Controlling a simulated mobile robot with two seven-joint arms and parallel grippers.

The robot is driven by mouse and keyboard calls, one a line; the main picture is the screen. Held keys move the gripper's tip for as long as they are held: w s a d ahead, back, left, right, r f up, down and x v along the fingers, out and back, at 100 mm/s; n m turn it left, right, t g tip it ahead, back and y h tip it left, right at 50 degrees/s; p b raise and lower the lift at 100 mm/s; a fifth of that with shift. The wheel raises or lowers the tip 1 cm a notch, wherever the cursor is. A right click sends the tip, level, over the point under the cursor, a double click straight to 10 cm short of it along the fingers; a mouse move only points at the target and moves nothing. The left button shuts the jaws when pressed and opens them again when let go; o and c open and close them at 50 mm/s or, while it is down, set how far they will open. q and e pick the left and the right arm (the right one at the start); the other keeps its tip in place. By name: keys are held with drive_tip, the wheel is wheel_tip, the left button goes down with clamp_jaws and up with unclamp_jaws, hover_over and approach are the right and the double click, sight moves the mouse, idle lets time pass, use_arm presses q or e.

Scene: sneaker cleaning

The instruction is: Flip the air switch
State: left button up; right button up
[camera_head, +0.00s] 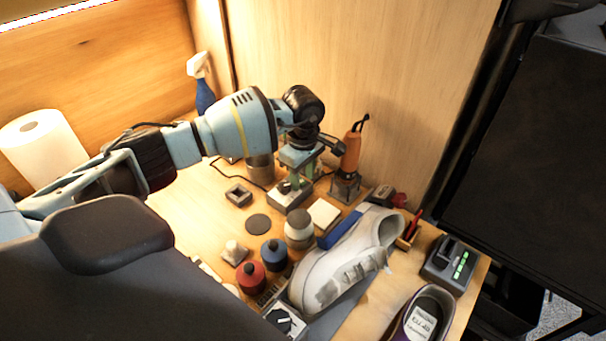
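A small grey box (289,197) with a dark part on top and a cable beside it stands on the wooden bench. It looks like the air switch, but its lever is not clear. My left gripper (296,181) points down right over this box, with its greenish fingers at or just above the top. Whether they touch it, and how far apart they are, I cannot tell. The gripper partly hides the box. My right gripper is not in view.
An orange-handled tool (351,150) stands close to the right of the gripper. A white sneaker (340,268), a red jar (251,278), a blue jar (274,253) and a charger with green lights (450,262) are nearer. A spray bottle (203,90) stands behind my arm.

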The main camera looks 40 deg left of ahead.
use_arm(q)
drive_tip(key=shift+c, duration=0.4)
clamp_jaws()
drive_tip(key=shift+a+f+h+b, duration=0.1)
drive_tip(key=shift+a+h+b, duration=0.15)
drive_tip(key=shift+h+b, duration=0.35)
drive_tip(key=shift+a+f+h+b, duration=0.15)
drive_tip(key=shift+h+b, duration=0.25)
drive_tip(key=shift+h, duration=0.4)
drive_tip(key=shift+a+r+h+b, duration=0.15)
drive_tip(key=shift+r+h+b, duration=0.1)
drive_tip(key=shift+h+b, duration=0.25)
drive_tip(key=shift+r, duration=0.2)
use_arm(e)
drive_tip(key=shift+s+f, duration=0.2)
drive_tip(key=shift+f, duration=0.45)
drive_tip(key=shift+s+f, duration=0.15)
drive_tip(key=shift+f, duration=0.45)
use_arm(q)
drive_tip(key=shift+o, duration=0.4)
unclamp_jaws()
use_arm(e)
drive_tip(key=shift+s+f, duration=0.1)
